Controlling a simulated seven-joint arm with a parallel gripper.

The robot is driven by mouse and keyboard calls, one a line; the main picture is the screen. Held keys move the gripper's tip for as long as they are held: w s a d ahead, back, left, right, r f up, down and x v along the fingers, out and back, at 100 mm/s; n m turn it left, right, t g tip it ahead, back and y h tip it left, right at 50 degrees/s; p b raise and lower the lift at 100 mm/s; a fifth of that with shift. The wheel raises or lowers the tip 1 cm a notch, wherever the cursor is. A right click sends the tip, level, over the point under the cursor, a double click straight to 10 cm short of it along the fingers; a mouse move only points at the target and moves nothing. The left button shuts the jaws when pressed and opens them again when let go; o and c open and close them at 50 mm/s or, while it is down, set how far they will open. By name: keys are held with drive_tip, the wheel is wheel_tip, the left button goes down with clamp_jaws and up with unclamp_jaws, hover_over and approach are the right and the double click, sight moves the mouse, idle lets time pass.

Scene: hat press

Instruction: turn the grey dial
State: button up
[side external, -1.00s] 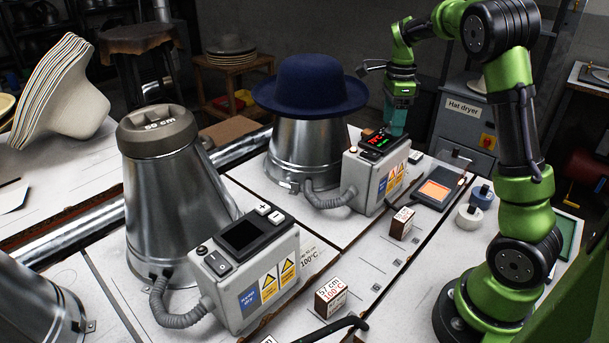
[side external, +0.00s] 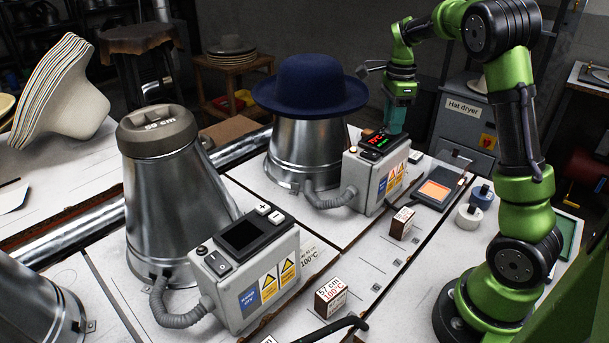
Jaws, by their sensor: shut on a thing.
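My gripper (side external: 396,120) points down at the back edge of the far control box (side external: 370,185), by its display (side external: 379,141). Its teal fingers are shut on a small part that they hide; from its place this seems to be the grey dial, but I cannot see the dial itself. The display is lit with red and green marks. A hose joins this box to the far metal cone (side external: 305,150), which carries a blue felt hat (side external: 310,85).
The near control box (side external: 250,275) and the near cone with a grey "59 cm" cap (side external: 158,130) stand at the front left. A tablet with an orange screen (side external: 435,191), two round knobbed pieces (side external: 470,215) and small labelled blocks (side external: 402,223) lie right of the far box.

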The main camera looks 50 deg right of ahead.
drive_tip(key=n, duration=0.8)
drive_tip(key=shift+n, duration=0.4)
drive_tip(key=n, duration=0.4)
drive_tip(key=shift+n, duration=2)
drive_tip(key=o, duration=1)
drive_tip(key=shift+o, duration=0.2)
wheel_tip(320, 180, up, 17)
